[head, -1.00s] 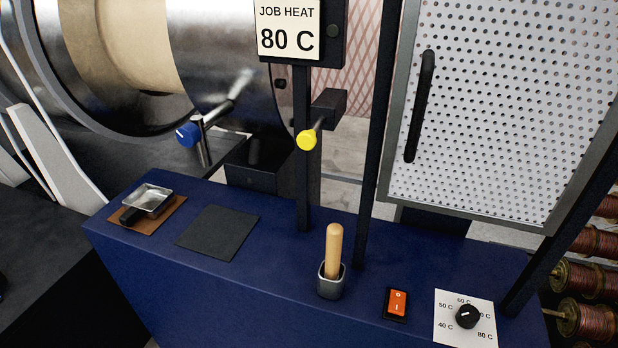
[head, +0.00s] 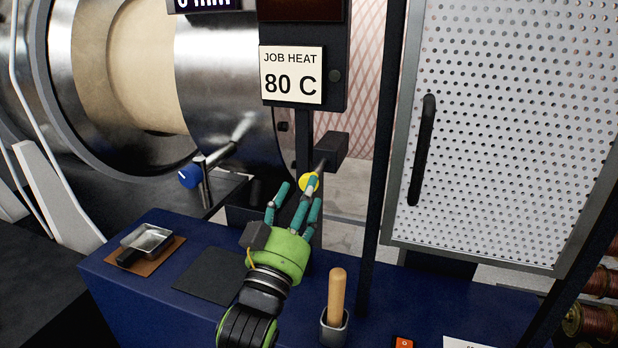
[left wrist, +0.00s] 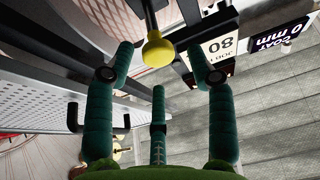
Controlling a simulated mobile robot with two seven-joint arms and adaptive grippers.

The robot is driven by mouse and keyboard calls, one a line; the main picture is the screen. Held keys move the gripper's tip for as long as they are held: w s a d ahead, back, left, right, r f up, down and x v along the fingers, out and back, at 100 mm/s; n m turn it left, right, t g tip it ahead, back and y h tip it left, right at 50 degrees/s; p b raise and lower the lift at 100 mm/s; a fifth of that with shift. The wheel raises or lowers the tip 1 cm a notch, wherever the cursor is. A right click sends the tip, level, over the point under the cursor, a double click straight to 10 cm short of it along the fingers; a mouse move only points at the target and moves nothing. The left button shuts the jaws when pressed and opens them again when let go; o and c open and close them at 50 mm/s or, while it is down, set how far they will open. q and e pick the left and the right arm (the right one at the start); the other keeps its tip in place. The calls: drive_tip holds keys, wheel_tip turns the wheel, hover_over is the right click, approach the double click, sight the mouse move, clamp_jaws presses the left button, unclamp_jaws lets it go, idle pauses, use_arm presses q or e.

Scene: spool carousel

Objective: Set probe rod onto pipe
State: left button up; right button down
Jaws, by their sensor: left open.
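A short rod with a yellow knob (head: 309,182) sticks out of a black block (head: 332,148) on the dark post; I take it to be the probe rod. A grey metal pipe (head: 207,188) with a blue knob (head: 190,176) stands beside the large steel drum; I cannot tell whether it is the task's pipe. My left gripper (head: 300,194), green with teal fingers, is open at the yellow knob, partly covering it in the head view. In the left wrist view the yellow knob (left wrist: 158,50) shows between the spread fingertips, with no grip on it. My right gripper is out of view.
The blue bench (head: 130,280) holds a metal pan (head: 148,240), a dark mat (head: 208,273) and a wooden handle (head: 337,292) in a cup. A perforated door (head: 510,130) with a black handle stands right of the knob. A "JOB HEAT 80 C" sign (head: 291,75) hangs above.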

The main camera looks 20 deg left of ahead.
use_arm(q)
drive_tip(key=p+x, duration=0.1)
drive_tip(key=x, duration=0.3)
drive_tip(key=shift+w, duration=0.1)
drive_tip(key=shift+f, duration=0.1)
clamp_jaws()
